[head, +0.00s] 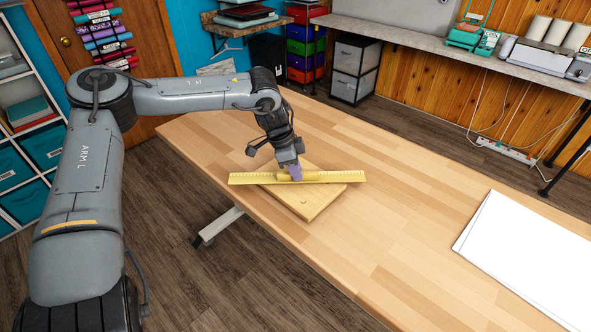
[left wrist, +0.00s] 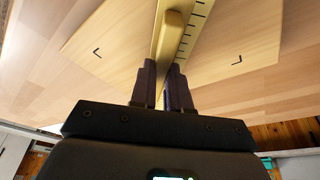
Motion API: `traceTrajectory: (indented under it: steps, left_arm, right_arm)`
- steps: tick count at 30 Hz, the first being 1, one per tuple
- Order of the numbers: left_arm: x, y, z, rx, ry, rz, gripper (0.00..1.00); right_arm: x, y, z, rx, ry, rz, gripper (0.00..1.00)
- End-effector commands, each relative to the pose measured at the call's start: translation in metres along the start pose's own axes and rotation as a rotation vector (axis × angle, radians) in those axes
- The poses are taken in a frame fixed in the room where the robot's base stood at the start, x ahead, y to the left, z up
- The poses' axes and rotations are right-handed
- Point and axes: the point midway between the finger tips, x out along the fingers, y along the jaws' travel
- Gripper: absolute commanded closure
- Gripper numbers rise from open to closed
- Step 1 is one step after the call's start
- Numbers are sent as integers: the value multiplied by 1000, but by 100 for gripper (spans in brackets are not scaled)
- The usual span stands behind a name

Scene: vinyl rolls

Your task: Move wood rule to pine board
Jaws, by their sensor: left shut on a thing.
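The wood rule (head: 240,178) is a long yellow strip with marks along its edge and a raised grip along its middle. It lies across the pine board (head: 318,203), a pale square board on the table, and extends past the board on both sides. My left gripper (head: 290,172) is shut on the rule's raised grip near its middle. In the left wrist view the rule (left wrist: 196,22) runs between the fingers (left wrist: 163,82), with the pine board (left wrist: 110,35) behind it. I cannot tell whether the rule touches the board. My right gripper is not in view.
The wooden table (head: 400,225) is clear around the board. White sheets (head: 530,260) lie at the table's right end. A shelf with teal bins (head: 42,145) stands at the left, and drawers (head: 355,68) stand beyond the table.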

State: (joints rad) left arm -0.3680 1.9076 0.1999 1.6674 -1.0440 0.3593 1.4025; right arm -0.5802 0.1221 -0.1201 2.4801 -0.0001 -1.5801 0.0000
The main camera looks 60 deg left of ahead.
Motion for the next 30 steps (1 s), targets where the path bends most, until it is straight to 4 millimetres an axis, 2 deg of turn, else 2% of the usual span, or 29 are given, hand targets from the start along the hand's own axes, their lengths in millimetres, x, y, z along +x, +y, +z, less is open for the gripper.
traceTrajectory:
  steps: [9,30]
  left_arm:
    - [7,0,2,0,0,0,100]
    - [0,0,0,0,0,0,100]
  right_arm:
    - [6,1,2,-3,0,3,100]
    - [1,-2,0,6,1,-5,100]
